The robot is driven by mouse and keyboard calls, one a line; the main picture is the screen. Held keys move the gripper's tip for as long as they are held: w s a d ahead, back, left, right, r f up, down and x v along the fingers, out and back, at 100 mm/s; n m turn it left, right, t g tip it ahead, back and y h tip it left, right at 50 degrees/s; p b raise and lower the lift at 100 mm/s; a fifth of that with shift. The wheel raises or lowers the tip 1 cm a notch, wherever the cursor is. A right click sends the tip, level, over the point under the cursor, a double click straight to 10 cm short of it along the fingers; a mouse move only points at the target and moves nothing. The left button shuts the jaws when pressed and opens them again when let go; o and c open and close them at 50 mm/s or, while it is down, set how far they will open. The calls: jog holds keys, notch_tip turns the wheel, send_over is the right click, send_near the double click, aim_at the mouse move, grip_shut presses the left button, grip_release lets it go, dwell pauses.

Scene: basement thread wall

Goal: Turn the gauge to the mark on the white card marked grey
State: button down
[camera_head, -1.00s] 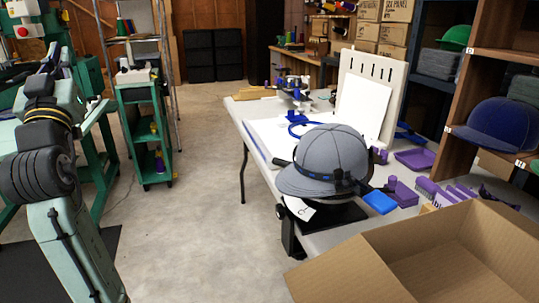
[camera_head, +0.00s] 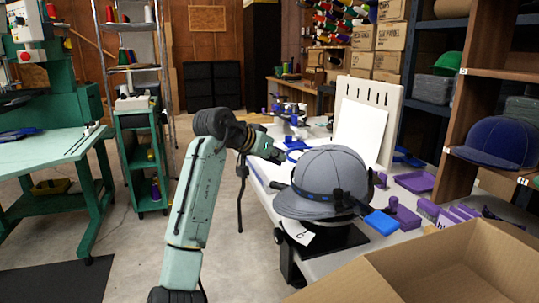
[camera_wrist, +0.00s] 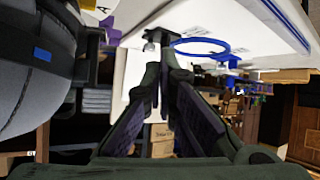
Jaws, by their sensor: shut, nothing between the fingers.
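I cannot make out a gauge for certain. My gripper (camera_head: 282,157) is just left of and behind the cap, above the table. In the wrist view my gripper (camera_wrist: 165,72) is shut and empty. A small metal knob (camera_wrist: 152,40) shows just beyond the fingertips; I cannot tell if they touch it. The cap (camera_wrist: 38,65) fills the left edge there.
A blue ring (camera_wrist: 203,47) lies beyond the fingertips. A white slotted board (camera_head: 371,90) stands behind the cap. Blue and purple pieces, including a purple tray (camera_head: 415,182), lie right of it. An open cardboard box (camera_head: 450,262) stands at near right.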

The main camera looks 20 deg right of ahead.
notch_tip(320, 180, down, 4)
jog(key=shift+s+d+f, duration=0.1)
jog(key=shift+d+f, duration=0.05)
jog(key=shift+f, duration=0.1)
jog(key=shift+a, duration=0.2)
dwell(0.5)
